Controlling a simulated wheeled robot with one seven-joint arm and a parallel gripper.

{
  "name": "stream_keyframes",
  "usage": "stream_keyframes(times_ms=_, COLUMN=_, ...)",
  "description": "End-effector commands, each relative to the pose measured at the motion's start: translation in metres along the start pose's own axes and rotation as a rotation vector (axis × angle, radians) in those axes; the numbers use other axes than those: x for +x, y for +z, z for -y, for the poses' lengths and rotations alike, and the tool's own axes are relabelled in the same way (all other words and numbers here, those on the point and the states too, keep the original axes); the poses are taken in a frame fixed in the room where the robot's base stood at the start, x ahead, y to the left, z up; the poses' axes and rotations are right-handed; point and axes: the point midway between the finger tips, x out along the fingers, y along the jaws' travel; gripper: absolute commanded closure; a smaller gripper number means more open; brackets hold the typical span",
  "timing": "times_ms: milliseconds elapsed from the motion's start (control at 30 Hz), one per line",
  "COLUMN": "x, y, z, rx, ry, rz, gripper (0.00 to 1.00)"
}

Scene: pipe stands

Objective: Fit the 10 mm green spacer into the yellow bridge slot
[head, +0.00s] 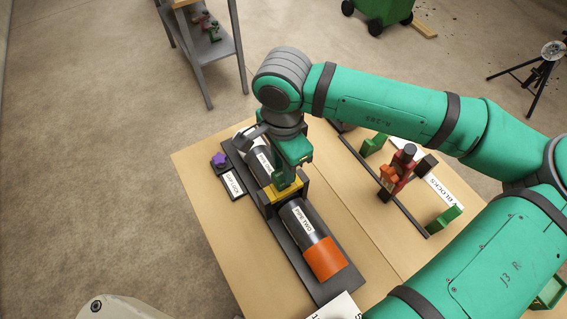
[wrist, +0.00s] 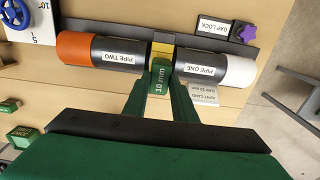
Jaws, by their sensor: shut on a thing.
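My gripper (head: 288,178) points down over the yellow bridge (head: 290,189) between the two pipes. In the wrist view its fingers (wrist: 160,76) are shut on the green spacer (wrist: 158,86), whose face reads "10 mm". The spacer lines up with the gap between pipe one (wrist: 204,68), with a white end, and pipe two (wrist: 118,52), with an orange end. The yellow bridge (wrist: 163,47) shows just beyond the spacer. The slot is hidden, and I cannot tell whether the spacer is inside it or above it. In the head view my gripper hides the spacer.
A purple knob (head: 219,160) stands by the "GAP LOCK" label. A joint card (wrist: 204,95) lies by pipe one. The table's front left is clear.

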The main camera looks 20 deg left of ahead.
Motion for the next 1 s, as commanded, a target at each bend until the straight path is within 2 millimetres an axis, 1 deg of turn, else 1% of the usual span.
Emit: stream_keyframes(times_ms=1000, x=0.019, y=0.0, z=0.0, rx=0.0, ry=0.0, rz=0.0, gripper=1.0)
